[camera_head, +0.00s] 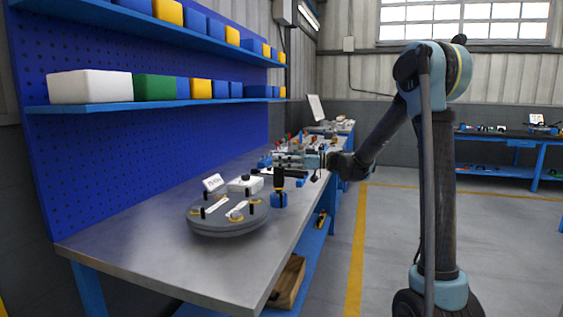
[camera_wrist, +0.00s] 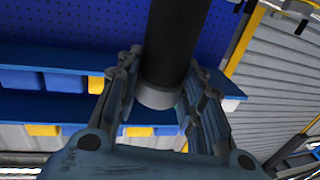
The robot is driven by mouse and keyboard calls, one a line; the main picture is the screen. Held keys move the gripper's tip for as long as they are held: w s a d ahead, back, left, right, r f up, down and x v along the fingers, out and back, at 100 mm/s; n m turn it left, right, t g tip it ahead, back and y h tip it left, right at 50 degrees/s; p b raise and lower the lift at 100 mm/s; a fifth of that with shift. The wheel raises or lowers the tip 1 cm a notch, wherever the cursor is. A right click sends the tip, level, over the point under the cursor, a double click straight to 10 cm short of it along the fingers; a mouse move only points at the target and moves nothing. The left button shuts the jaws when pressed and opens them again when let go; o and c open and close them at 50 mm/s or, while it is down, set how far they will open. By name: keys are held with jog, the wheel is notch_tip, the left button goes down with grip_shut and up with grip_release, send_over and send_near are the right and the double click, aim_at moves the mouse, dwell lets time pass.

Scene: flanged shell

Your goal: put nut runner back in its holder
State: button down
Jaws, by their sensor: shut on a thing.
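My gripper (camera_head: 284,160) is over the workbench, reaching left from my arm. In the wrist view its two fingers (camera_wrist: 158,105) are closed around a dark cylinder with a grey end ring, which I take to be part of the nut runner (camera_wrist: 175,45). Whether that blue end touches the bench is unclear. I cannot make out the holder for certain among the small items behind the gripper.
A round grey flanged shell (camera_head: 228,222) with several studs and a small label lies on the workbench (camera_head: 150,245). A white box (camera_head: 245,184) stands behind it. Blue shelves (camera_head: 170,103) with bins hang above on the left. The bench's near left is clear.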

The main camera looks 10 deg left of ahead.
jog(key=shift+f, duration=0.55)
jog(key=c, duration=1)
grip_release()
jog(key=d, duration=0.4)
jog(key=w+d, duration=0.1)
jog(key=d, duration=0.7)
jog(key=shift+w+f, duration=0.1)
jog(key=shift+w, duration=0.15)
jog(key=s+d+f+m+t+h, duration=0.1)
jog(key=s+d+f+m+h, duration=0.5)
jog(key=s+d, duration=0.5)
jog(key=s+d+f+m+t+h, duration=0.2)
jog(key=s+d+f+m+h, duration=0.4)
jog(key=s+d+f, duration=0.3)
jog(key=s+d+f+m+t+h, duration=0.1)
jog(key=s+d+f+m+h, duration=0.4)
jog(key=s+d, duration=0.7)
jog(key=shift+s+d+f+m+h, duration=0.2)
jog(key=shift+f+m, duration=0.35)
jog(key=shift+f, duration=0.35)
jog(key=shift+s+d+f+m+h, duration=0.1)
jog(key=shift+s+f+m+h, duration=0.1)
jog(key=shift+f+m, duration=0.5)
